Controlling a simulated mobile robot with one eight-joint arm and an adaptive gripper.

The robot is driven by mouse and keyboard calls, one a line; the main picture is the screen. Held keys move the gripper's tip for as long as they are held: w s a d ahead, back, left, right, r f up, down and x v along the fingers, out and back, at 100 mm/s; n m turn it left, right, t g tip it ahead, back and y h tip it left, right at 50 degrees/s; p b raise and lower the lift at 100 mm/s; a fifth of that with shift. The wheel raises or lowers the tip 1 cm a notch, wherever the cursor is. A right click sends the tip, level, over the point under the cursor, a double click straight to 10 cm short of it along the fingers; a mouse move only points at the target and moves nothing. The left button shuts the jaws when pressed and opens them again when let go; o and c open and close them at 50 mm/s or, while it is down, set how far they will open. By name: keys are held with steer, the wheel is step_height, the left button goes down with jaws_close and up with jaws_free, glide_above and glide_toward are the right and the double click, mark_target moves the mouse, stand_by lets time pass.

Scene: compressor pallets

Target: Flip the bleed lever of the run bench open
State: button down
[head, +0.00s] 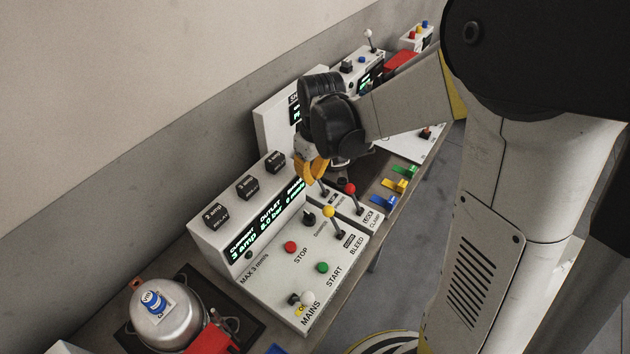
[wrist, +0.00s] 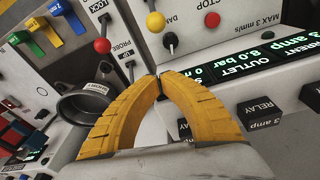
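The run bench (head: 262,283) is a white sloped panel with a lit readout. Its bleed lever (head: 330,212) has a yellow ball on a thin dark stem beside the BLEED label, and the stem leans toward the readout. The same yellow ball shows at the top of the wrist view (wrist: 155,22). My gripper (head: 318,178) has yellow fingers and hangs above the panel, behind the bleed lever and apart from it. In the wrist view the fingertips (wrist: 158,76) meet with nothing between them.
A red-ball lever (head: 350,188) by the LOCK CLAMP label stands close to the bleed lever. A black knob (head: 309,216), red STOP button (head: 290,246) and green START button (head: 322,267) are nearby. A metal tank (head: 165,312) stands at lower left; colored levers (head: 393,185) lie right.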

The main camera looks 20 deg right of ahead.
mark_target(333, 222)
steer(key=f, duration=0.2)
steer(key=f+b, duration=0.1)
steer(key=f, duration=0.2)
steer(key=w+f+b, duration=0.1)
steer(key=f, duration=0.1)
steer(key=shift+w+a+f, duration=0.1)
steer(key=shift+f, duration=0.3)
steer(key=shift+s+d+f+b, duration=0.15)
steer(key=shift+s+d+b, duration=0.05)
steer(key=shift+s+b, duration=0.15)
steer(key=shift+s+d+r, duration=0.25)
steer(key=shift+s+d, duration=0.1)
steer(key=shift+s, duration=0.4)
steer(key=shift+s+d+r, duration=0.25)
steer(key=shift+s+d, duration=0.05)
steer(key=shift+s, duration=0.4)
steer(key=shift+r, duration=0.1)
steer(key=shift+s+d+r+t, duration=0.15)
steer(key=shift+s+t, duration=0.1)
steer(key=shift+t, duration=0.05)
